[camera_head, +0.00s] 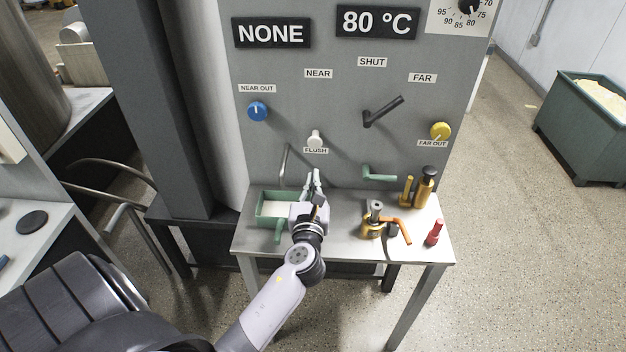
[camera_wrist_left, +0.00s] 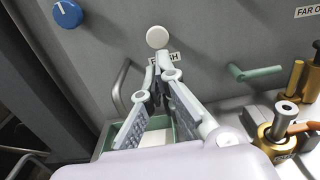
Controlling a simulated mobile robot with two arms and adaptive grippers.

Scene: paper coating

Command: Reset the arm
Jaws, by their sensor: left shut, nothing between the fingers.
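My left gripper (camera_head: 315,184) is above the metal table, in front of the grey panel and just below the white FLUSH button (camera_head: 315,138). Its fingertips (camera_wrist_left: 160,62) are shut with nothing between them, and in the left wrist view they point up toward the FLUSH button (camera_wrist_left: 157,37). Whether they touch the button is hard to tell. Part of the green tray (camera_head: 262,222) with white content is hidden behind the gripper; it also shows below the fingers in the left wrist view (camera_wrist_left: 107,138). My right gripper is not in view.
The panel carries a blue knob (camera_head: 257,111), a dark lever (camera_head: 383,111), a yellow knob (camera_head: 440,131) and a green handle (camera_head: 379,174). A bent metal spout (camera_head: 285,160) is left of the gripper.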

